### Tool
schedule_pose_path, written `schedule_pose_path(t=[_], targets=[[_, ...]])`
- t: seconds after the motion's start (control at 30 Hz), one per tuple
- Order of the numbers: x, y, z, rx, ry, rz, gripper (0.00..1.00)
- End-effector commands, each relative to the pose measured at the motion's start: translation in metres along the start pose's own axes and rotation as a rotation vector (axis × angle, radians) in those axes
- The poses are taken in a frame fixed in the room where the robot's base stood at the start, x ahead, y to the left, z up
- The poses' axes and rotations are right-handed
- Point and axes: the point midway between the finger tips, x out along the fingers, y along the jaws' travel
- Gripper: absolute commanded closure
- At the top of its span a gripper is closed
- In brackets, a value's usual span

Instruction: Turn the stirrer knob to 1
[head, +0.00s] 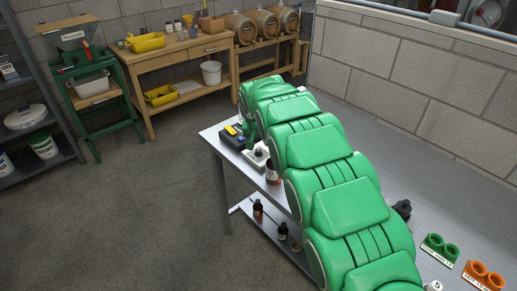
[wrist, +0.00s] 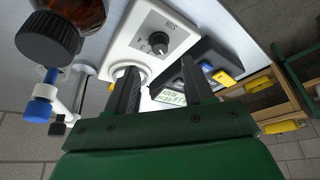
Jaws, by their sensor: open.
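The stirrer (wrist: 182,38) is a white box with a black knob (wrist: 157,48) on its face, upside down in the wrist view. Printed marks surround the knob; I cannot read its setting surely. In the head view the stirrer (head: 257,158) stands on the metal bench, partly behind my arm. My gripper (wrist: 160,72) is open, its two dark fingers apart and pointing toward the stirrer. The knob appears beyond the fingertips, between their lines, and nothing is seen between the fingers. The gripper's fingers are not clear in the head view.
A dark meter (wrist: 205,72) with yellow and blue buttons stands close beside the stirrer. A brown bottle with a black cap (wrist: 48,38) is on its other side, near a blue-and-white fitting (wrist: 42,100). Small bottles (head: 258,210) stand on the shelf below the bench.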

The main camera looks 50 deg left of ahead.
Motion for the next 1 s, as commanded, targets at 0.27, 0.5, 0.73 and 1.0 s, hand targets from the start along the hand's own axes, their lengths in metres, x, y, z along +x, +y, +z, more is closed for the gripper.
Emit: schedule_pose_path(t=[0.27, 0.5, 0.73, 1.0], targets=[[0.029, 0.000, 0.001, -0.001, -0.001, 0.001, 0.48], [0.057, 0.000, 0.001, 0.000, -0.002, -0.001, 0.48], [0.067, 0.000, -0.001, 0.000, 0.002, 0.000, 0.48], [0.068, 0.000, 0.000, 0.000, 0.002, 0.000, 0.51]])
